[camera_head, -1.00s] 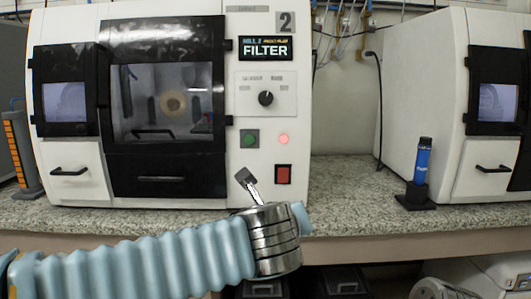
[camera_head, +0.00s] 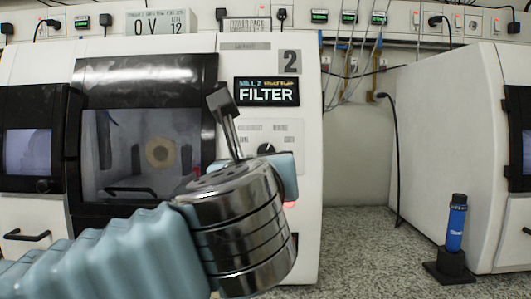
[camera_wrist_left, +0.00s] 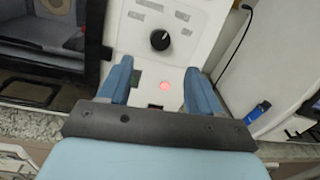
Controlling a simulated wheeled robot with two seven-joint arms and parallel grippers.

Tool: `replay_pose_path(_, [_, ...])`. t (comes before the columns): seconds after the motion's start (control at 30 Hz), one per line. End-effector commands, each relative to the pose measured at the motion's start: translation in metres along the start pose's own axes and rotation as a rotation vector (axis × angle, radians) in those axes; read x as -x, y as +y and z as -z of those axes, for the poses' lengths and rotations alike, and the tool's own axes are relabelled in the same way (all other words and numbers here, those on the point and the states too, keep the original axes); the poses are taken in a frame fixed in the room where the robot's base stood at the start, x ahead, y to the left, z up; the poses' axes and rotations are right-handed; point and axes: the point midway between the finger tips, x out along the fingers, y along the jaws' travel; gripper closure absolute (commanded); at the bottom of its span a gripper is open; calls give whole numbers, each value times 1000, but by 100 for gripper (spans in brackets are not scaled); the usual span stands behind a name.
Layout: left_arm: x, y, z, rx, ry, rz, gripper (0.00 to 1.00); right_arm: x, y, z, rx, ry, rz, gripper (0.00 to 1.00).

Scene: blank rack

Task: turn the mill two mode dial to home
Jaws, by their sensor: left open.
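Mill two is the white machine marked 2, with a FILTER display (camera_head: 267,92). Its black mode dial (camera_head: 266,149) shows just above my left gripper (camera_head: 285,165), which hides part of the panel below it. In the left wrist view the round dial (camera_wrist_left: 160,40) has a light pointer mark and sits beyond the fingertips, a little above the gap between them. My left gripper (camera_wrist_left: 163,75) is open and empty, its blue fingers apart and not touching the dial. The dial's printed labels are too small to read. My right gripper is not in view.
A lit red lamp (camera_wrist_left: 165,85) and a dark green button (camera_wrist_left: 136,78) lie below the dial. The mill's black-framed window (camera_head: 145,150) is left of the panel. A blue bottle (camera_head: 456,225) in a black holder stands on the speckled counter (camera_head: 365,235) to the right.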

Motion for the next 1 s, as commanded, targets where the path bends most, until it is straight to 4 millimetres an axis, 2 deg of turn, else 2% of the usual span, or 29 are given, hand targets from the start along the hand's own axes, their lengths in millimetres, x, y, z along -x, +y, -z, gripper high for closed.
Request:
replay_pose_path(0.2, [-53, 0, 0, 0, 2, -2, 36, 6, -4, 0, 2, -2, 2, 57])
replay_pose_path(0.43, [-92, 0, 0, 0, 1, -1, 36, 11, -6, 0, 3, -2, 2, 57])
replay_pose_path(0.6, [-103, 0, 0, 1, 0, 1, 36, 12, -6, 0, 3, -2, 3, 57])
replay_pose_path(0.87, [-104, 0, 0, 1, 0, 1, 36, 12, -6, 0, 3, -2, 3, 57])
replay_pose_path(1.0, [-104, 0, 0, 1, 1, 1, 56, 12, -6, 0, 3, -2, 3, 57])
